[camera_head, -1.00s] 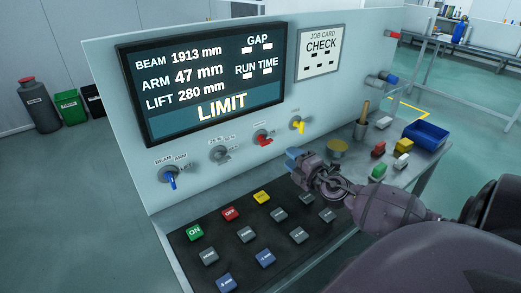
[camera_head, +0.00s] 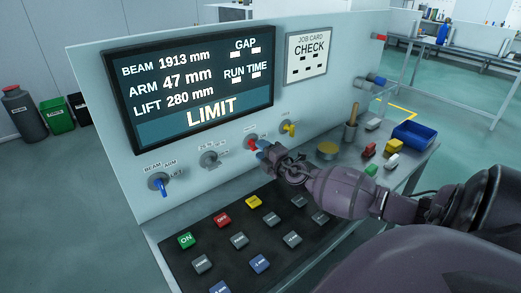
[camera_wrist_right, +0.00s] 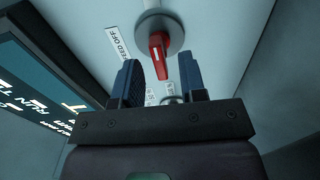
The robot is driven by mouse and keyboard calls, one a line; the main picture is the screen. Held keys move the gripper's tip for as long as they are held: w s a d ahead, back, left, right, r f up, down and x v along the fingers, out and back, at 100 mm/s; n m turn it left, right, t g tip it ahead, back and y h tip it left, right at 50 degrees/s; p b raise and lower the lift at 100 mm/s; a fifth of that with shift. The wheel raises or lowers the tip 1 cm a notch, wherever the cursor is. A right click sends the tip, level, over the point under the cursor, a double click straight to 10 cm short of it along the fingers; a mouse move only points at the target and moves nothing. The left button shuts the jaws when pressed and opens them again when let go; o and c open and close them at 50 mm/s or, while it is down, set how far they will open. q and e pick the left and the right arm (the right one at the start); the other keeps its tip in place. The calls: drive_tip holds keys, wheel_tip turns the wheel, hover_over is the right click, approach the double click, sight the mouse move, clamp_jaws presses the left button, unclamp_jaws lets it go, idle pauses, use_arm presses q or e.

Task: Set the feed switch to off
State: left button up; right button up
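The red-handled feed switch (camera_head: 251,143) is on the upright panel below the screen, between a grey knob and a yellow one. In the right wrist view the red handle (camera_wrist_right: 158,48) hangs from a round grey base, beside a label reading "FEED OFF" (camera_wrist_right: 118,45). My right gripper (camera_head: 264,152) is close to this switch. The wrist view shows its two blue fingers (camera_wrist_right: 160,72) apart, with the red handle's end near the gap between their tips. I cannot tell whether either finger touches it. My left gripper is not in view.
A blue selector (camera_head: 159,184), a grey knob (camera_head: 209,159) and a yellow knob (camera_head: 289,129) share the panel. The screen (camera_head: 190,85) reads LIMIT. Below is a button deck (camera_head: 270,225). A blue bin (camera_head: 413,133) and small blocks lie on the bench at right.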

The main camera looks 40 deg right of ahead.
drive_tip(key=shift+w, duration=0.5)
drive_tip(key=shift+c, duration=0.4)
clamp_jaws()
